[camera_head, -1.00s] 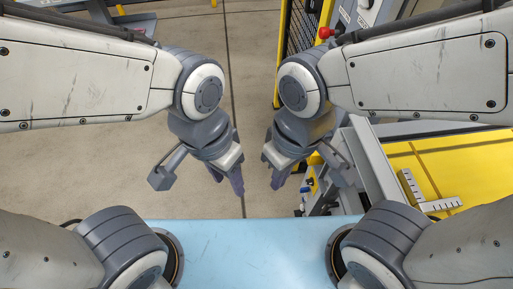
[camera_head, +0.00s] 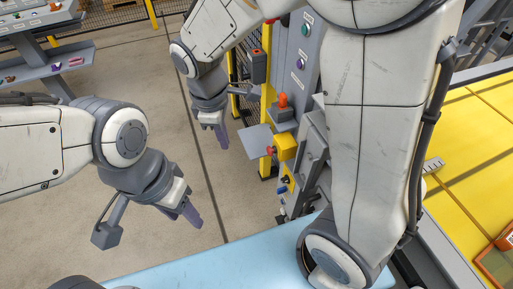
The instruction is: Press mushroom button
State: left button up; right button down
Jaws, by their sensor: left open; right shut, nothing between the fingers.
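A yellow box (camera_head: 287,147) is mounted on the side of a grey control column, with a red mushroom-shaped button (camera_head: 271,151) on its left face. My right gripper (camera_head: 222,138) is shut and empty, pointing down, to the left of the yellow box and clearly apart from the button in the picture. My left gripper (camera_head: 190,216) is open and empty, lower left over the floor, farther from the button. A flat grey plate (camera_head: 256,142) sits just left of the button, close beside it.
The grey column (camera_head: 310,85) carries a green button (camera_head: 305,29), a purple-blue button (camera_head: 300,63) and an orange-red fitting (camera_head: 283,102). A light blue surface (camera_head: 215,268) is in front. A yellow-topped platform (camera_head: 465,150) is at right. A grey table (camera_head: 65,65) stands at back left.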

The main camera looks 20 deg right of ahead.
aim_at(270, 151)
pick_arm(q)
notch_tip(270, 151, down, 9)
jog(key=b, duration=0.6)
pick_arm(e)
jog(key=w+d+f+n, duration=0.2)
jog(key=w+d+f, duration=0.2)
jog(key=w+f, duration=0.2)
jog(key=w+d+f+n+h, duration=0.1)
jog(key=w+d+f+n, duration=0.2)
jog(key=w+f, duration=0.3)
notch_tip(270, 151, down, 4)
jog(key=shift+w+d+f+h, duration=0.25)
jog(key=shift+w+d+h, duration=0.1)
jog(key=shift+d, duration=0.3)
jog(key=shift+f, duration=0.15)
pick_arm(q)
jog(key=shift+r, duration=0.3)
pick_arm(e)
jog(key=d+f, duration=0.6)
jog(key=f, duration=0.3)
jog(key=shift+d+f, duration=0.2)
jog(key=shift+w, duration=0.1)
